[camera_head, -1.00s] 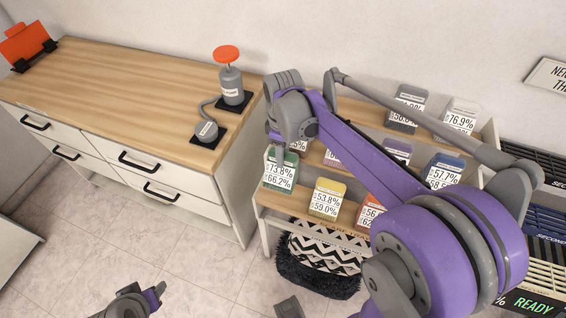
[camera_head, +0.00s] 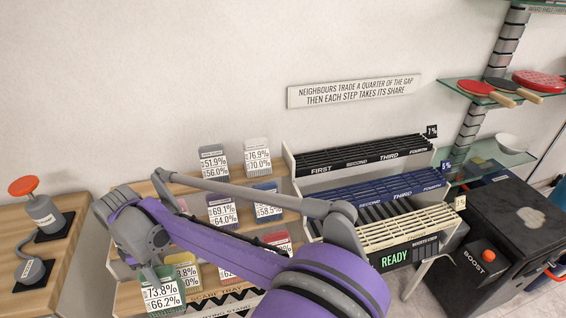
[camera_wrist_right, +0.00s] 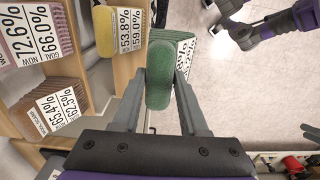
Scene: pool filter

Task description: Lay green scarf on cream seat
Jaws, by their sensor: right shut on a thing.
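The green scarf (camera_head: 165,292) is a green block-like piece with a white label reading 73.8% and 66.2%. My right gripper (camera_head: 152,272) is shut on it, in front of the wooden shelf's left end. In the right wrist view the scarf (camera_wrist_right: 160,75) sits between the two fingers, with floor behind part of it. The cream seat (camera_head: 408,228) is the lowest, front slotted tier of the rack at right, above a READY display; its slots look empty.
A wooden shelf (camera_head: 130,297) holds several labelled coloured pieces, including a yellow one (camera_head: 186,268) behind the scarf. Blue (camera_head: 385,192) and black (camera_head: 365,152) tiers rise behind the cream one. A dark box with a BOOST button (camera_head: 488,255) stands right of the rack.

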